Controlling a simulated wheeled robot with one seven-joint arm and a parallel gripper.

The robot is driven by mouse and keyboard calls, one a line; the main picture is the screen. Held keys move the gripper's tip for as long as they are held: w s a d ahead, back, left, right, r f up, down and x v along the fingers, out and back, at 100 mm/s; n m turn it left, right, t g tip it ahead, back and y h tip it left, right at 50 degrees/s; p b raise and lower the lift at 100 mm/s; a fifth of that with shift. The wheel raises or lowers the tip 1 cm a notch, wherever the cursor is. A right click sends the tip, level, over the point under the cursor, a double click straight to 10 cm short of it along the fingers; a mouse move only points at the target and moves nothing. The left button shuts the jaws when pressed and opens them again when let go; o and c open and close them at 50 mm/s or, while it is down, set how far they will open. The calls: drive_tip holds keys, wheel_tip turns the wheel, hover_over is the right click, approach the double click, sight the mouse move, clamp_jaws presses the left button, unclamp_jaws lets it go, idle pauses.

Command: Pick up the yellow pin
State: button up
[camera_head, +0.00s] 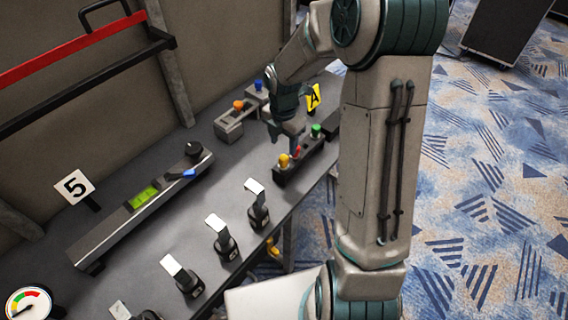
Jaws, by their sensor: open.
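The yellow pin (283,160) stands upright in the near end of a dark block (305,160) on the grey table. A red pin (297,152) and a green pin (316,130) are in the same block. My gripper (284,136) points down just behind and above the yellow pin, apart from it as far as I can see. Its fingers are small in the picture and partly hidden by its own body. Nothing shows held in it.
A second block (232,131) with an orange pin (238,105) and a blue pin (258,85) stands behind. A yellow "A" sign (313,97) is beside my gripper. Several upright clips line the table's front edge. A long device (143,206) lies left.

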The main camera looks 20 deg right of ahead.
sight(283, 157)
drive_tip(key=shift+f+p, duration=0.35)
drive_tip(key=shift+f, duration=3.25)
drive_tip(key=shift+c, duration=0.3)
drive_tip(key=c, duration=1)
